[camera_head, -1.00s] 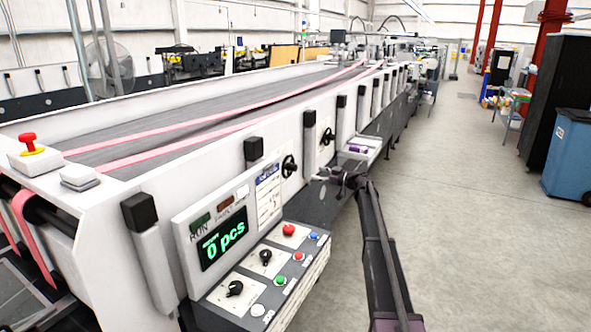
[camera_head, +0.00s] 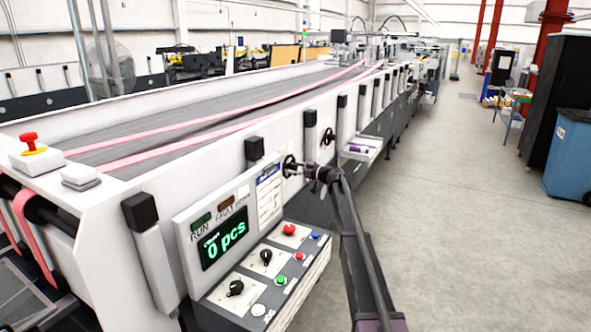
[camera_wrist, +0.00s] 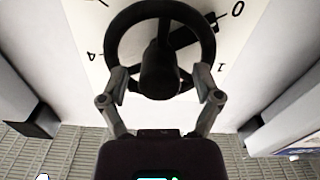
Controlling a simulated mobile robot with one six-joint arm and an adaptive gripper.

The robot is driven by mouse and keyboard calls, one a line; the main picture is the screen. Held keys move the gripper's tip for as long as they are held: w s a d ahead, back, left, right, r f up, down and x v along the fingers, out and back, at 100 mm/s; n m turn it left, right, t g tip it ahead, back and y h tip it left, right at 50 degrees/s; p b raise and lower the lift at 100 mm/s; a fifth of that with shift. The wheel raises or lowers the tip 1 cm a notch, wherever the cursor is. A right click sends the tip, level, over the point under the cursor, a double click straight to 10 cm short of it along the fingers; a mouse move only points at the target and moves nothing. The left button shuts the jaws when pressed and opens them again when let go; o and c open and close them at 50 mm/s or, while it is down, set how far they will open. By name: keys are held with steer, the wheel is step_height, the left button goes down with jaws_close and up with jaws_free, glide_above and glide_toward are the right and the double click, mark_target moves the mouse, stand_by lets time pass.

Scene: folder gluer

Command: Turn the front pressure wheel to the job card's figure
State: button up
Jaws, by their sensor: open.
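The front pressure wheel (camera_head: 289,166) is a black handwheel on the machine's white side panel, right of the job card (camera_head: 269,195). The card's figure is too small to read. In the wrist view the wheel (camera_wrist: 160,17) is a black ring with a thick hub, against a white dial showing 0, 1 and 4. A dark bar by the hub points toward 0. My gripper (camera_wrist: 162,90) is open, one finger at each side of the wheel's lower rim. I cannot tell whether they touch it. In the head view my gripper (camera_head: 306,172) is right at the wheel.
A second black handwheel (camera_head: 328,137) sits farther along the panel, beyond a black-capped post (camera_head: 310,130). The control panel (camera_head: 265,270) with knobs and buttons juts out below the display (camera_head: 223,244). A small tray (camera_head: 362,149) lies beyond.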

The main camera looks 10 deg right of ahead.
steer(key=shift+c, duration=0.2)
jaws_close()
